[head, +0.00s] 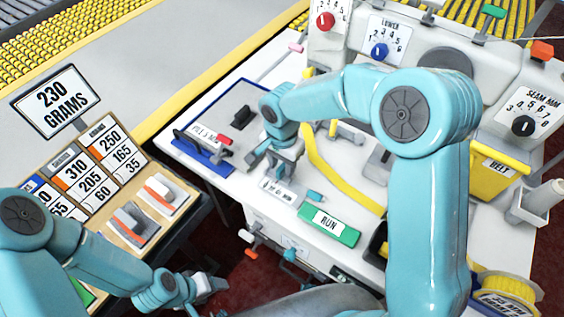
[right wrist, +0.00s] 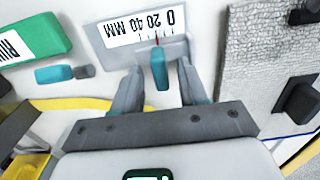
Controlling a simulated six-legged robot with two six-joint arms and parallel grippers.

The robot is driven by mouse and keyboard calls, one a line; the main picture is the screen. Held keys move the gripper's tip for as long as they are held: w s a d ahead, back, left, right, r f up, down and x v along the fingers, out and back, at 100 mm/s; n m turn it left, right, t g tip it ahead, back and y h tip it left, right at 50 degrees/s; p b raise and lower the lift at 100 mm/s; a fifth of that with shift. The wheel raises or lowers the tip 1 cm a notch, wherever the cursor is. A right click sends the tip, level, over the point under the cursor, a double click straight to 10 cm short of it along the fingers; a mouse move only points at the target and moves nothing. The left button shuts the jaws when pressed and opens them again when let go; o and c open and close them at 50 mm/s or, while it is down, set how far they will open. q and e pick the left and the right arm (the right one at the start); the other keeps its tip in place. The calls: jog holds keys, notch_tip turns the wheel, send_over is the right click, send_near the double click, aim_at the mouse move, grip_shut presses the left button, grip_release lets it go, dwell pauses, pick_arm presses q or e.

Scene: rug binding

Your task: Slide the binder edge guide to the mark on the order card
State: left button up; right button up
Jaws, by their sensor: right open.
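The edge guide's small teal handle (right wrist: 159,68) stands between the fingers of my right gripper (right wrist: 159,80) in the right wrist view. The fingers are apart, one on each side, with visible gaps. Behind it is a white scale (right wrist: 120,27) marked 0, 20, 40 MM, with a thin red pointer near the 20. In the head view my right gripper (head: 275,164) is low over the white machine top beside this scale (head: 283,191). My left gripper (head: 207,286) is low at the bottom, away from the guide; its finger gap is unclear. I cannot identify the order card.
A green RUN block (head: 329,225) and a teal peg (head: 315,197) lie right of the scale. A blue-based clamp (head: 204,158) is to its left. A yellow strip (head: 340,180) runs past. A 230 GRAMS sign (head: 52,101) stands over a card panel.

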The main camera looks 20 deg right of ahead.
aim_at(291, 179)
jog(key=shift+w, duration=0.1)
grip_shut()
jog(key=shift+s+d+f+b, duration=0.1)
jog(key=shift+s+d+b, duration=0.65)
jog(key=shift+s+b, duration=0.2)
grip_release()
jog(key=shift+s+d+r, duration=0.1)
jog(key=shift+s+r, duration=0.1)
jog(key=shift+w, duration=0.25)
notch_tip(291, 179, up, 16)
jog(key=p, duration=0.1)
jog(key=shift+s+r, duration=0.15)
